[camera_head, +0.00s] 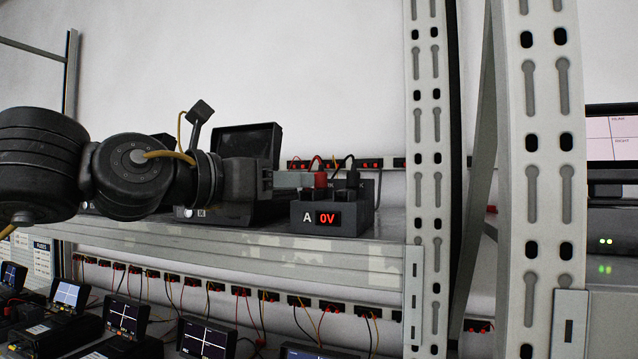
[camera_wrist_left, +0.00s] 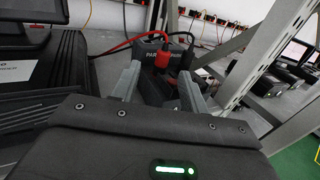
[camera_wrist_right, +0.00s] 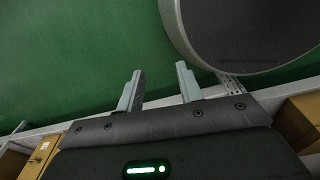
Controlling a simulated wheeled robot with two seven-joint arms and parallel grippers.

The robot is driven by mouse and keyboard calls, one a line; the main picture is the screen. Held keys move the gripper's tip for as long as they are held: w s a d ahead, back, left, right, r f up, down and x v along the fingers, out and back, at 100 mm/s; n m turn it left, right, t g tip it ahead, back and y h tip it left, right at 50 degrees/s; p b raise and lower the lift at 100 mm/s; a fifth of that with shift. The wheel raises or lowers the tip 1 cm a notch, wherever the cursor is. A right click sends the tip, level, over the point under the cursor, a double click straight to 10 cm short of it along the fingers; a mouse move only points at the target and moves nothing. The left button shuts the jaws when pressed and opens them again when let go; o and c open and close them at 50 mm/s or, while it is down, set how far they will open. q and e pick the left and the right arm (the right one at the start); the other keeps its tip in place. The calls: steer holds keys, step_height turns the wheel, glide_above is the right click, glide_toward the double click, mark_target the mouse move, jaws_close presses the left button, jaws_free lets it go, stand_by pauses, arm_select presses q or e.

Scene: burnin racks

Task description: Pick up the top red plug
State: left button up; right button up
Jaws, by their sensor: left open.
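The top red plug (camera_head: 320,180) stands in the top of a small black power box (camera_head: 330,219) marked A with a red 0V display, on the upper shelf. It also shows in the left wrist view (camera_wrist_left: 162,60), just beyond my left fingertips, with a red cable. My left gripper (camera_head: 297,180) is level with the plug and close to its left side. In the left wrist view its fingers are apart, with the plug ahead between them. Whether they touch it I cannot tell. My right gripper (camera_wrist_right: 158,80) is open and empty, above a green floor.
A black plug (camera_head: 352,178) stands right of the red one. A black device with a raised screen (camera_head: 247,142) sits left of the box, behind my left arm. A perforated rack post (camera_head: 428,150) rises to the right. A socket strip (camera_head: 375,163) runs behind.

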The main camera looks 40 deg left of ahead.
mark_target(311, 199)
arm_select(q)
steer(key=w+p, duration=0.1)
steer(key=w, duration=0.1)
steer(key=w+d+p, duration=0.1)
steer(key=w+p, duration=0.1)
steer(key=shift+w+r, duration=0.15)
steer(key=shift+w, duration=0.1)
steer(key=shift+w+p, duration=0.3)
steer(key=shift+w, duration=0.1)
steer(key=shift+s, duration=0.1)
arm_select(e)
steer(key=r, duration=0.1)
steer(key=s+r, duration=0.1)
steer(key=r, duration=0.2)
steer(key=shift+s+d, duration=0.2)
steer(key=shift+d, duration=0.15)
arm_select(q)
steer(key=c, duration=0.8)
steer(key=shift+c, duration=0.5)
arm_select(e)
steer(key=shift+a, duration=0.25)
